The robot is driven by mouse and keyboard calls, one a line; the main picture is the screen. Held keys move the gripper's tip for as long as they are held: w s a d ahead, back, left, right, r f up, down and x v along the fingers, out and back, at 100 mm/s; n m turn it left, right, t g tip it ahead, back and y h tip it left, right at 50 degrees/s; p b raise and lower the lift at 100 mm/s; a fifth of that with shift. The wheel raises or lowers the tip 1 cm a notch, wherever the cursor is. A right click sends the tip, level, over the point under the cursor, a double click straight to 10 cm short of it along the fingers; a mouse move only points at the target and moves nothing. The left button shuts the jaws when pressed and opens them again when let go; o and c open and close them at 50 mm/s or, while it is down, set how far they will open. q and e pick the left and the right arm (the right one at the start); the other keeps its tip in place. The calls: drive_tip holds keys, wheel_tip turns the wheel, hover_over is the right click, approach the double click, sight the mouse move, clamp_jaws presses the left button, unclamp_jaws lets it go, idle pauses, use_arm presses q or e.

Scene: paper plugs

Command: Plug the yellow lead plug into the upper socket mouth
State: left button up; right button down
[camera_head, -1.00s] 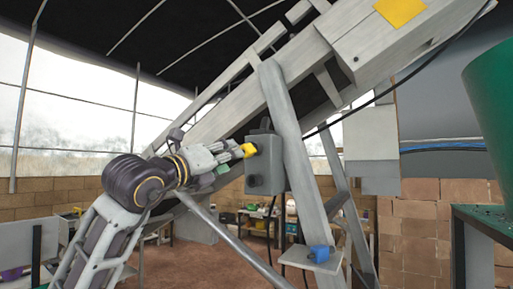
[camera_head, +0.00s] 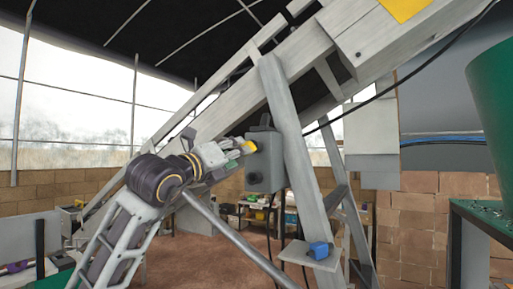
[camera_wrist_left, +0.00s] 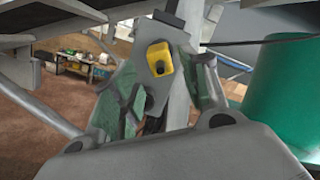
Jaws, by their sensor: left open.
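The yellow lead plug (camera_head: 249,147) is at the upper socket mouth on the left face of a grey box (camera_head: 264,168). The box is fixed to a slanting grey post. In the wrist view the yellow plug (camera_wrist_left: 158,57) is end-on against the box, with a dark grey centre. I cannot tell how deep it sits. My left gripper (camera_head: 238,150) is just left of the plug, fingers toward the box. In the wrist view its green-padded fingers (camera_wrist_left: 160,88) stand apart on either side of the plug, with visible gaps. The right gripper is not in view.
A lower knob-like mouth (camera_head: 254,178) is on the box below the plug. A blue block (camera_head: 320,249) rests on a small shelf (camera_head: 309,257) below. A large conveyor frame slants overhead. A green drum (camera_head: 492,120) stands at right. Dark cables hang near the box.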

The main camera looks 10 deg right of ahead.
use_arm(q)
drive_tip(key=shift+w+d+r, duration=0.1)
drive_tip(key=shift+w, duration=0.1)
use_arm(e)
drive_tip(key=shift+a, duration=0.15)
use_arm(q)
drive_tip(key=shift+p+x, duration=0.45)
drive_tip(key=shift+x, duration=0.9)
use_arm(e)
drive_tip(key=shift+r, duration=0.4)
use_arm(q)
drive_tip(key=shift+w+d+r, duration=0.1)
drive_tip(key=shift+w+d, duration=0.15)
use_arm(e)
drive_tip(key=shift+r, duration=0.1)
use_arm(q)
drive_tip(key=shift+w, duration=0.1)
clamp_jaws()
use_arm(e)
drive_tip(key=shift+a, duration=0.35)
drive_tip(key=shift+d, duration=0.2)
